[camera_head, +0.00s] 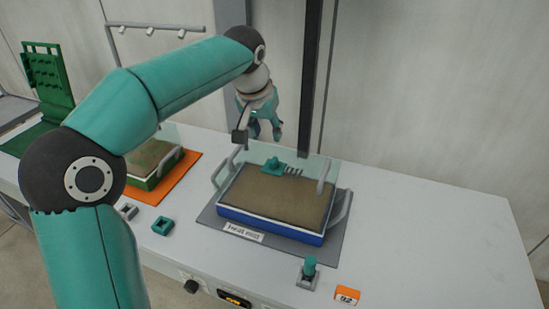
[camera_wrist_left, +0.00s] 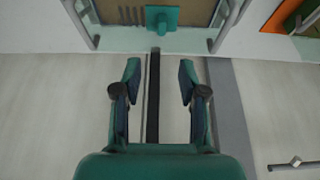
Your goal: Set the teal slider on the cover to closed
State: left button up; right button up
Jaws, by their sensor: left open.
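The teal slider (camera_head: 273,165) sits on the clear cover (camera_head: 312,165) over a blue tray of soil (camera_head: 268,224). A row of dark slots (camera_head: 293,171) lies just right of the slider and is uncovered. My left gripper (camera_head: 264,130) is above and behind the cover's far edge, open and empty, apart from the slider. In the left wrist view the slider (camera_wrist_left: 162,18) shows ahead of the open fingers (camera_wrist_left: 160,72), roughly centred between them, with the slots (camera_wrist_left: 130,15) to its left. My right gripper is not in view.
Metal handles (camera_head: 323,174) stand at the cover's sides. A dark vertical post (camera_head: 312,70) rises behind it. A green tray (camera_head: 153,166) on an orange mat (camera_head: 177,183) lies to the left. A teal knob (camera_head: 309,267) stands in front. The bench's right side is clear.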

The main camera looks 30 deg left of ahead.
aim_at(274, 160)
pick_arm(q)
jog(key=x, duration=1.4)
jog(key=shift+a+f+p, duration=0.15)
jog(key=shift+f+p, duration=0.05)
jog(key=shift+p, duration=0.15)
grip_shut()
